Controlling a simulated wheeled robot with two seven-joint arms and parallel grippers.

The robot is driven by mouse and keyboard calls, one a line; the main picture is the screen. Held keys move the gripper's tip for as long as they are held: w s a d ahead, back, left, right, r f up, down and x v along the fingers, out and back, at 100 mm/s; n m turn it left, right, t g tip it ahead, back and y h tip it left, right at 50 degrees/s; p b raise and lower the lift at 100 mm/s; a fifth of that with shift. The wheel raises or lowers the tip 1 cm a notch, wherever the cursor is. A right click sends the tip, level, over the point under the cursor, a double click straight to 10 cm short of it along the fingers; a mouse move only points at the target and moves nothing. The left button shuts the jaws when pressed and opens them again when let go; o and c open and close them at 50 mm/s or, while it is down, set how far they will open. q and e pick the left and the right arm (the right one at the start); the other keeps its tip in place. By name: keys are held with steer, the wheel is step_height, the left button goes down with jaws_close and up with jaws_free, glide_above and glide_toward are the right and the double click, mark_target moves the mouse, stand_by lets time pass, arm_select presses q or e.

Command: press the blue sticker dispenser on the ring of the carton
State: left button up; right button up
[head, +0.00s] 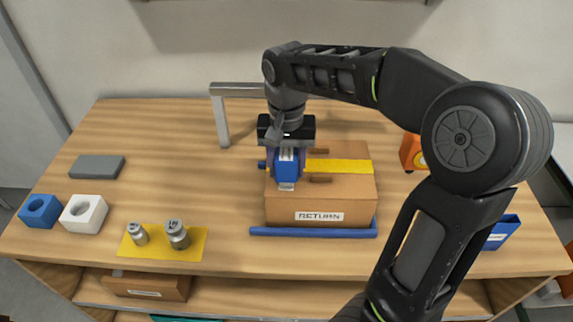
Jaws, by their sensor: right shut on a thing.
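The carton (320,205) is a brown box with a yellow tape band and a RETURN label on its front, standing right of the table's middle. The blue sticker dispenser (288,171) is at the left part of the carton's top. My right gripper (287,155) points down and is shut on the dispenser. Whether the dispenser touches the carton's top I cannot tell. The ring on the carton is not visible; the gripper and dispenser cover that part. My left gripper is not in view.
A blue bar (313,232) lies along the carton's front. A grey metal frame (220,115) stands behind. Two metal weights (177,235) stand on a yellow mat (190,255). White (84,213) and blue (40,210) blocks and a grey slab (97,167) are at left. An orange thing (411,152) is right.

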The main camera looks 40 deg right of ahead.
mark_target(287, 153)
steer(key=shift+f+b, duration=0.4)
steer(key=shift+f, duration=0.25)
stand_by(1.4)
step_height(287, 153, up, 5)
steer(key=p, duration=0.4)
steer(key=shift+f, duration=0.1)
steer(key=shift+r+p, duration=0.75)
steer(key=shift+r, duration=0.45)
